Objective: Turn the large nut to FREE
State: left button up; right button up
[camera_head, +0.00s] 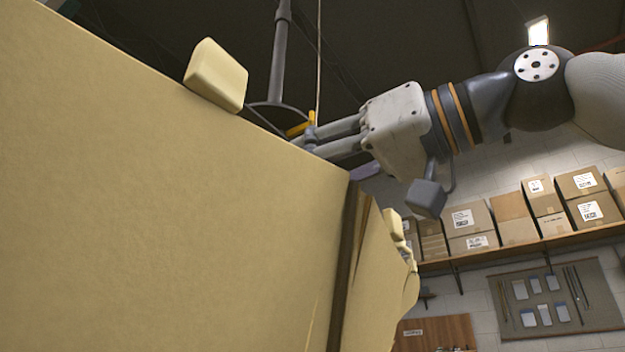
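My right arm comes in from the right, and its gripper (309,137) points left beyond the edge of a large tan surface. Its two grey fingers lie close together around or beside a small bluish part (311,131). A yellow-orange piece (299,128) sticks out there. Whether the fingers grip anything is unclear. A grey upright pole (281,55) with a dark disc-like rim (262,106) stands just left of the fingertips. I cannot make out the large nut or any FREE marking for sure. My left gripper is not in view.
The tan surface (150,190) fills the left foreground and hides what lies below the gripper. A cream block (216,76) sits on its upper edge. A thin cord (319,50) hangs behind. Cardboard boxes (470,226) stand on a wall shelf, with a tool board (555,300) below.

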jog(key=m, duration=1.1)
jog(key=shift+s+a, duration=0.1)
jog(key=shift+m, duration=0.3)
dwell(0.3)
